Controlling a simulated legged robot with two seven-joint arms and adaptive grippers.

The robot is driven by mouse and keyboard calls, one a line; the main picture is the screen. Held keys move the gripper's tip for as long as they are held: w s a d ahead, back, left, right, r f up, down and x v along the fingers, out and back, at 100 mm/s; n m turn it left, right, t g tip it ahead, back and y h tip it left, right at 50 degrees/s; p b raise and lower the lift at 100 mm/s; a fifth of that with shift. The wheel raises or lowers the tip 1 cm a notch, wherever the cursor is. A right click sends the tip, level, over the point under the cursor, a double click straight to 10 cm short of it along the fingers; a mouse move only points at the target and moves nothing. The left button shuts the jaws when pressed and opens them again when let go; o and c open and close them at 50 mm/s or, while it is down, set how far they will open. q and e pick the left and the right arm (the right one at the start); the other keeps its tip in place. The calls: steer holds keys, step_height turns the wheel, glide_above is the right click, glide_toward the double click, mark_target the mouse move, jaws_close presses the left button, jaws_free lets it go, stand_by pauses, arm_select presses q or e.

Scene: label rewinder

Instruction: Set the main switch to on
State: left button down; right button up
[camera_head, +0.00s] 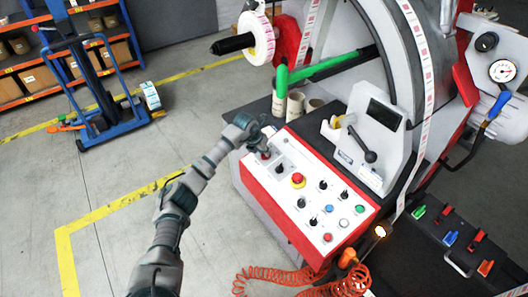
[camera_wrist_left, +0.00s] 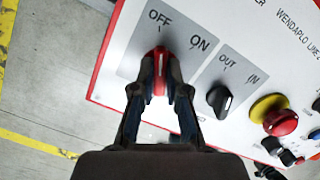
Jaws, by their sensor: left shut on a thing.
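The main switch is a red knob (camera_wrist_left: 158,62) on a grey plate marked OFF and ON, in the left wrist view. Its white line points up the picture, toward the OFF mark rather than the ON mark. My left gripper (camera_wrist_left: 160,86) is shut on the red knob, with one finger on each side. In the head view, my left gripper (camera_head: 262,146) is at the upper left corner of the white control panel (camera_head: 338,238) and covers most of the knob. My right gripper is not in view.
A black OUT/IN selector (camera_wrist_left: 220,99) sits right beside the switch. A red emergency stop on a yellow base (camera_head: 298,180) and several buttons and knobs lie further along the panel.

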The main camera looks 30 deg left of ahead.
arm_select(q)
steer(key=m, duration=0.3)
steer(key=shift+a+m+h, duration=0.1)
steer(key=shift+m+h, duration=0.2)
steer(key=shift+m, duration=0.6)
steer(key=m, duration=0.2)
steer(key=shift+m+h+b, duration=0.3)
steer(key=shift+b, duration=0.05)
steer(key=m, duration=0.2)
steer(key=shift+m+b, duration=0.35)
steer(key=shift+m, duration=0.05)
steer(key=shift+m+g, duration=0.3)
steer(key=shift+m, duration=0.5)
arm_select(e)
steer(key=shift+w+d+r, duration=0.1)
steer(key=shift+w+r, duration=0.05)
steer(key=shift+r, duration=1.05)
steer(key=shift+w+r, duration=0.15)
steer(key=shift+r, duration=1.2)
arm_select(q)
steer(key=shift+r, duration=0.1)
steer(key=c, duration=1.3)
jaws_free()
steer(key=shift+a, duration=0.1)
steer(key=shift+o, duration=0.6)
